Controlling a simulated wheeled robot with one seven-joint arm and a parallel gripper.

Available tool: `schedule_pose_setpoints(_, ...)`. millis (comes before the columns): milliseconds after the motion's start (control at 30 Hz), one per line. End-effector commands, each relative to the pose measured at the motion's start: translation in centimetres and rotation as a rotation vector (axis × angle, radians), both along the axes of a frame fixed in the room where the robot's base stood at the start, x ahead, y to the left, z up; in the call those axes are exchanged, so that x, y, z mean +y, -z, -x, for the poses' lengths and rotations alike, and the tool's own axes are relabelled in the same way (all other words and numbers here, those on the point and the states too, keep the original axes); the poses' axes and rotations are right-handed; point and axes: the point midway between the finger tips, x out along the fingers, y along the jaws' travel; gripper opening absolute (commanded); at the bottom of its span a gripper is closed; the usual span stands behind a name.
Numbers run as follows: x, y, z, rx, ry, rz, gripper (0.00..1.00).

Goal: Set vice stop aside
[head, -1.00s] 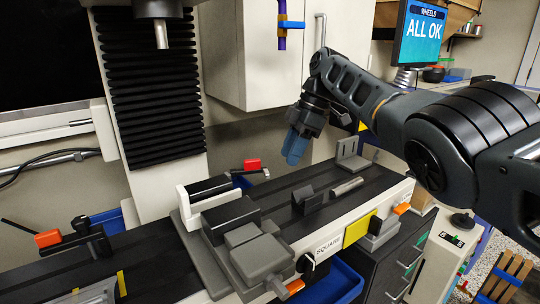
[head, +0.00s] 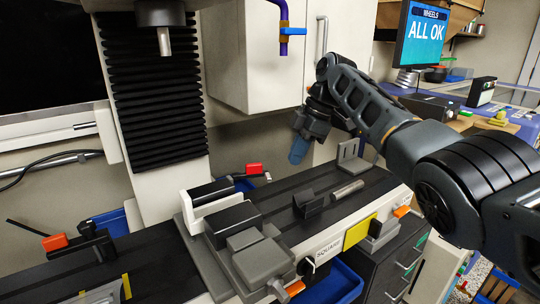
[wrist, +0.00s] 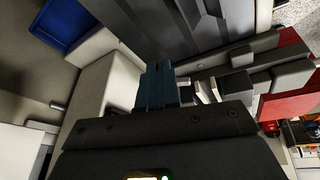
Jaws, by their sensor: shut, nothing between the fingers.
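My gripper (head: 299,150) has blue fingers and hangs in the air above the back of the machine table, left of the slotted grey bracket. In the wrist view its fingers (wrist: 158,86) are together and hold nothing. A grey vice (head: 250,250) sits on the table with a white plate behind its jaws. To its right lie a small dark notched block (head: 308,204) and a grey bar (head: 347,190). A slotted grey upright bracket (head: 351,150) stands farther right. I cannot tell which of these parts is the vice stop. My gripper touches none of them.
The spindle (head: 163,40) hangs above the table at the back left. A white cabinet (head: 250,60) is behind my gripper. A blue bin (head: 335,283) is below the front edge. The dark slotted table has bare room right of the vice.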

Motion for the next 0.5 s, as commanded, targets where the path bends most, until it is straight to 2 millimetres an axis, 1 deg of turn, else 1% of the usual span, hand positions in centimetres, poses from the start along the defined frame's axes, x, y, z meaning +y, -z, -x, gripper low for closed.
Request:
schedule_pose_setpoints(33, 0.5, -0.6, 0.4, -0.023, 0.0, -0.002, 0.0)
schedule_pose_setpoints(167, 1.6, -1.3, 1.8, -0.086, 0.019, -0.013, 0.0)
schedule_pose_setpoints(267, 2.4, -2.1, 3.3, -0.135, 0.038, -0.027, 0.0)
schedule_pose_setpoints(367, 3.0, -3.1, 5.1, -0.184, 0.061, -0.047, 0.0)
schedule_pose_setpoints(500, 3.5, -4.8, 8.0, -0.254, 0.104, -0.081, 0.0)
